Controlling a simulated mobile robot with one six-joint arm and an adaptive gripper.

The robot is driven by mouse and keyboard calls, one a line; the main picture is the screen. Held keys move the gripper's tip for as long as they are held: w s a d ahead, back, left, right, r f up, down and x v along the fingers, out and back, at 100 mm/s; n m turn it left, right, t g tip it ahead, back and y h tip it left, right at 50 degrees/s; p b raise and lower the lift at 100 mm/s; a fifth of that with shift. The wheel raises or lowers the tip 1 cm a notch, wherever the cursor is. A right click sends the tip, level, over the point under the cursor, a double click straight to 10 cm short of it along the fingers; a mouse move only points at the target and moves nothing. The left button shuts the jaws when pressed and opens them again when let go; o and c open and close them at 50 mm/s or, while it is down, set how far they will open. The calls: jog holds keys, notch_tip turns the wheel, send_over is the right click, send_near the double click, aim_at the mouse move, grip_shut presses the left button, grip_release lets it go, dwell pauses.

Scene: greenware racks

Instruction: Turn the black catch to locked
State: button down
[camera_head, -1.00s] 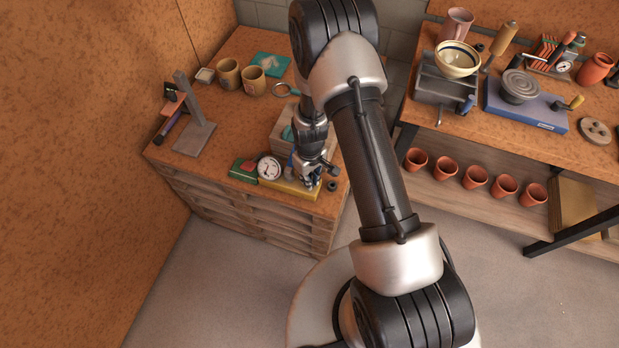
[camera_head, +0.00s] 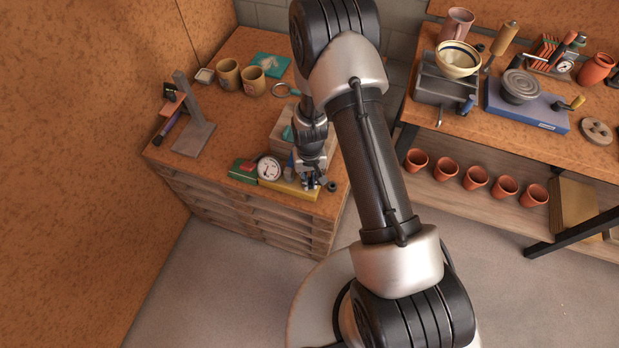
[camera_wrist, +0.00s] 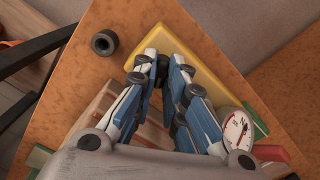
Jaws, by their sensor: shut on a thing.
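The yellow block (camera_head: 290,188) lies near the front edge of the left-hand bench, and it also shows in the wrist view (camera_wrist: 205,58). A small dark piece, which looks like the black catch (camera_wrist: 162,68), shows between my fingertips over the block's edge. My gripper (camera_wrist: 162,63) points down at it with its blue-padded fingers close together, shut on that piece. The fingers hide most of the catch, so its angle cannot be told. In the head view my gripper (camera_head: 313,184) is at the right end of the yellow block and the catch is hidden.
A white-faced dial (camera_head: 269,168) and a green box (camera_head: 242,171) stand left of the block. A black ring (camera_head: 332,186) lies close on the right. A wooden block (camera_head: 287,140) is behind. Two mugs and a grey stand (camera_head: 195,136) are farther off.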

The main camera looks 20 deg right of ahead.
jog(key=c, duration=1.6)
grip_release()
jog(key=shift+c, duration=0.2)
notch_tip(320, 180, up, 12)
jog(key=shift+r, duration=0.1)
notch_tip(320, 180, up, 8)
send_over(310, 181)
jog(key=s+r+t, duration=0.2)
jog(key=s+r, duration=0.3)
jog(key=r, duration=0.6)
jog(key=s+r+t, duration=0.1)
jog(key=s+r, duration=0.4)
jog(key=s, duration=0.3)
jog(key=s+r+n+t, duration=0.1)
jog(key=s+r, duration=0.5)
jog(key=s, duration=0.2)
jog(key=shift+s+a+t, duration=0.15)
jog(key=shift+t, duration=0.15)
